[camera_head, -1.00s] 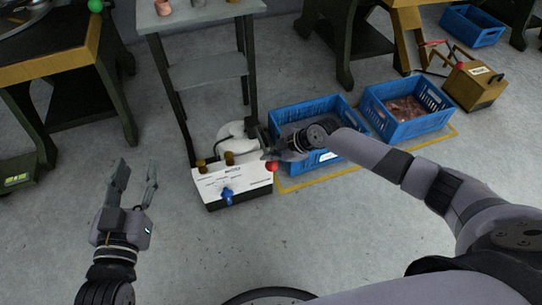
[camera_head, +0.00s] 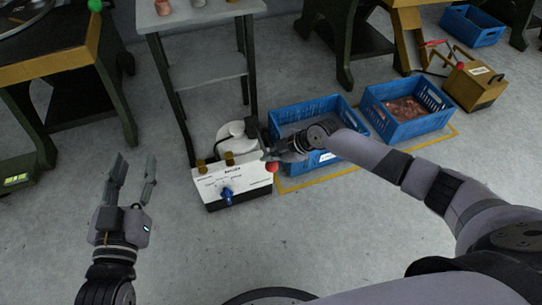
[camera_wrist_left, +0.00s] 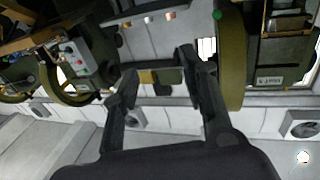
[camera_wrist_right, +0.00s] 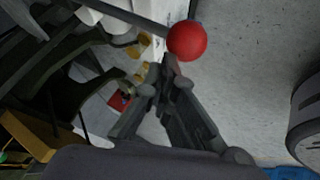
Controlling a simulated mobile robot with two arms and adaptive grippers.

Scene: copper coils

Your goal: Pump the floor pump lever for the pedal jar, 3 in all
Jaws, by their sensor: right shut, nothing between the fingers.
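The floor pump (camera_head: 232,187) is a white box with a dark base, a blue valve and brass fittings, on the floor by the leg of a small stand. Its lever ends in a red ball (camera_head: 272,167) at the box's right end; the ball and a dark rod also show in the right wrist view (camera_wrist_right: 187,41). My right gripper (camera_wrist_right: 172,75) is shut and empty, its fingertips right beside the ball; whether they touch cannot be told. My left gripper (camera_head: 137,160) is open and empty, left of the pump, with its fingers apart in the left wrist view (camera_wrist_left: 160,65).
Two blue crates stand right of the pump: a near one (camera_head: 312,110) behind my right gripper and one with copper scrap (camera_head: 400,90) inside a yellow floor outline. A yellow-brown box (camera_head: 474,88) stands further right. The floor in front of the pump is clear.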

